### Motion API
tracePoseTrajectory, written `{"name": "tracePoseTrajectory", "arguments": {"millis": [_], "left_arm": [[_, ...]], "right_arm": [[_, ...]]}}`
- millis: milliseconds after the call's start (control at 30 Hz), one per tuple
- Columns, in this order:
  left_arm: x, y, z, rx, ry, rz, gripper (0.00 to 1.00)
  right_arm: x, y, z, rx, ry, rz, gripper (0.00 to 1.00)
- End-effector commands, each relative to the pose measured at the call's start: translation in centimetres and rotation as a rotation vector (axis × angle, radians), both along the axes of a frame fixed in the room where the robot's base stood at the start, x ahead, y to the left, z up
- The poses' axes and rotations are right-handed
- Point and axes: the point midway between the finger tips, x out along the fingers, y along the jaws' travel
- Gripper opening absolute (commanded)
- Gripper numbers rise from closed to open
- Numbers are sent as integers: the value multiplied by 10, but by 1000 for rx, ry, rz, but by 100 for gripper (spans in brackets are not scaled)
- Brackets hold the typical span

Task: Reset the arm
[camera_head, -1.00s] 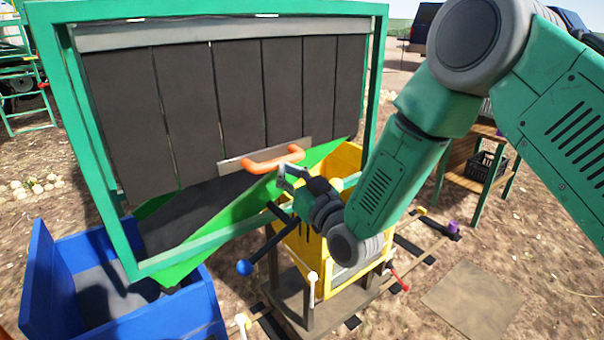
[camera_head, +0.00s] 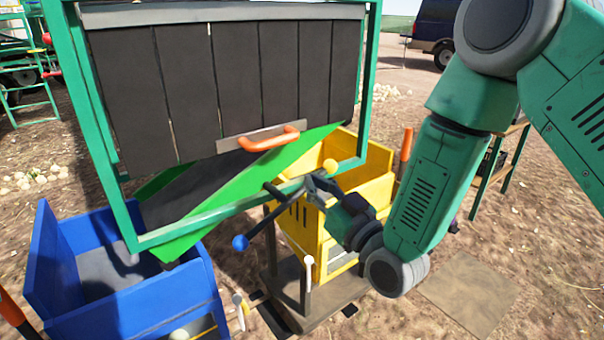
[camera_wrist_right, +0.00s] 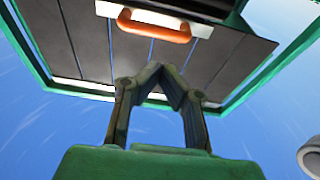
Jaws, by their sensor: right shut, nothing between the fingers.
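My right arm (camera_head: 425,190) comes in from the right, green with grey joints. My right gripper (camera_head: 318,186) is shut and empty, at the lower green bar of the frame in front of the yellow bin; whether it touches the bar I cannot tell. The orange handle (camera_head: 268,138) on the dark slatted panel (camera_head: 235,85) is up and to the left of the gripper, apart from it. In the right wrist view, the shut fingers (camera_wrist_right: 155,72) point up toward the panel, below the orange handle (camera_wrist_right: 154,27). My left gripper is not in view.
A green frame (camera_head: 92,125) surrounds the panel, with a green chute (camera_head: 215,195) below. A blue bin (camera_head: 135,310) stands at left, a yellow bin (camera_head: 372,188) behind the gripper. A blue-knobbed lever (camera_head: 240,242) is near the gripper. Open ground (camera_head: 545,250) lies at right.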

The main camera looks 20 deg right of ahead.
Motion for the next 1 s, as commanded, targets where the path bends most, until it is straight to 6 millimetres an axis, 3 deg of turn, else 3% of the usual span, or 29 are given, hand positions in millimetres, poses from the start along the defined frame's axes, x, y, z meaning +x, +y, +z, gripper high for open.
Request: {"name": "tracePoseTrajectory", "arguments": {"millis": [167, 267, 367, 467, 600, 700, 833, 900, 1000], "left_arm": [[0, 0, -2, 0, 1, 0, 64], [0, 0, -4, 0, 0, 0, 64], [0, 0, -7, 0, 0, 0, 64], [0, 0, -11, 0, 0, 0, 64], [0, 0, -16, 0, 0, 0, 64], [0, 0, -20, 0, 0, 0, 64], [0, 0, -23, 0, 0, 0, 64], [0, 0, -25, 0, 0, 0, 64], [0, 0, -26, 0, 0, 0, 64]], "right_arm": [[-11, -7, -9, -4, 18, -3, 0], [-17, -9, -36, -25, 101, -6, 0], [-32, -13, -90, -71, 277, -16, 0], [-62, -22, -159, -128, 513, -34, 0], [-123, -42, -245, -203, 853, -71, 0], [-179, -60, -295, -252, 1094, -108, 0], [-254, -83, -338, -305, 1373, -161, 0], [-289, -93, -350, -326, 1497, -188, 0], [-325, -103, -359, -350, 1621, -218, 0]]}}
